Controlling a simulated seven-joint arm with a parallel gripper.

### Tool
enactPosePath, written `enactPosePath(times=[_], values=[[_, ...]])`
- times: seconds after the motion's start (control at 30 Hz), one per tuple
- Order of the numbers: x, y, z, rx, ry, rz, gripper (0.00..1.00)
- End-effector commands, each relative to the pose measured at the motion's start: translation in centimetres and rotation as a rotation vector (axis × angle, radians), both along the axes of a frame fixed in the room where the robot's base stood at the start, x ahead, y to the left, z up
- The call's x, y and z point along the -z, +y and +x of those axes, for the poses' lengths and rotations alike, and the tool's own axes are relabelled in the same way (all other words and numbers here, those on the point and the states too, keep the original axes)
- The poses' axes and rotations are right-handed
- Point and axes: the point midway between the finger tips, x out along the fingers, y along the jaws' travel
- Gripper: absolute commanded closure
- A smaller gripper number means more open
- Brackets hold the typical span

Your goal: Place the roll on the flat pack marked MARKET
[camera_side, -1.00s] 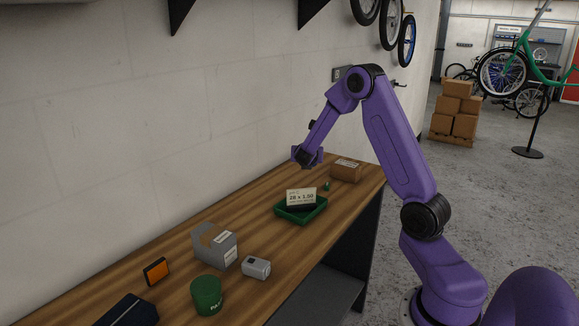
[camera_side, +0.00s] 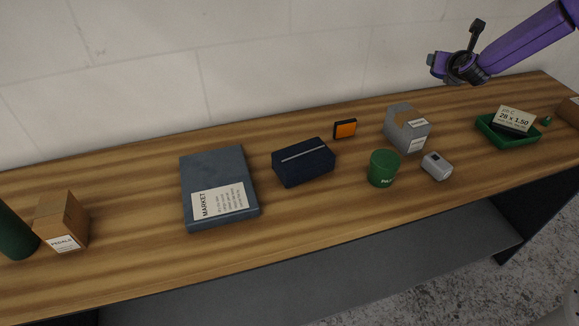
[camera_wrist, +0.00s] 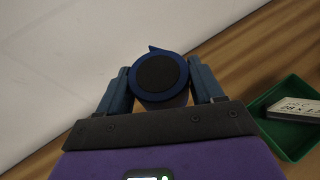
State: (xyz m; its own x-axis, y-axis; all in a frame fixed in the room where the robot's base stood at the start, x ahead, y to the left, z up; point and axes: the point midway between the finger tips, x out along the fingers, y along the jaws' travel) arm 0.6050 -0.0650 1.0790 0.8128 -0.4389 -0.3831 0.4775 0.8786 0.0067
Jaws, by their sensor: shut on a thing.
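The flat pack (camera_side: 212,170) is a blue-grey flat box with a white MARKET label, lying on the bench left of the middle in the side view. Its top is bare. My gripper (camera_side: 447,70) is raised above the back of the bench at the upper right, well right of the pack. In the wrist view my gripper (camera_wrist: 160,90) is shut on the roll (camera_wrist: 158,72), a round thing with a dark blue rim and a dark brown middle, seen end-on. In the side view the roll is hard to make out against the dark gripper.
Between gripper and pack stand a grey holder (camera_side: 403,132), a green pot (camera_side: 383,170), a small grey box (camera_side: 437,166), an orange block (camera_side: 345,129) and a navy case (camera_side: 305,168). A green tray (camera_side: 487,131) is at right. A PEDALS box (camera_side: 62,222) stands left.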

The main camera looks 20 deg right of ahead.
Motion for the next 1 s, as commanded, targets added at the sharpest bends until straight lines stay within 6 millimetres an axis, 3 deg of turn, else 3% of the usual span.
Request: enactPosePath(times=[0.03,0.1,0.27,0.47,0.67,0.8,1.0], values=[[-0.1,2.8,0.2,-0.054,-0.002,0.000,0.64],[-0.3,6.0,0.4,-0.118,0.000,0.001,0.64],[-0.6,13.5,0.0,-0.266,-0.002,0.001,0.64],[-0.9,22.7,-1.8,-0.449,-0.001,0.000,0.64],[-1.3,31.4,-5.0,-0.631,-0.001,-0.001,0.64],[-1.5,37.2,-8.1,-0.759,0.000,-0.002,0.64],[-1.9,44.4,-13.2,-0.932,-0.001,-0.004,0.64]])
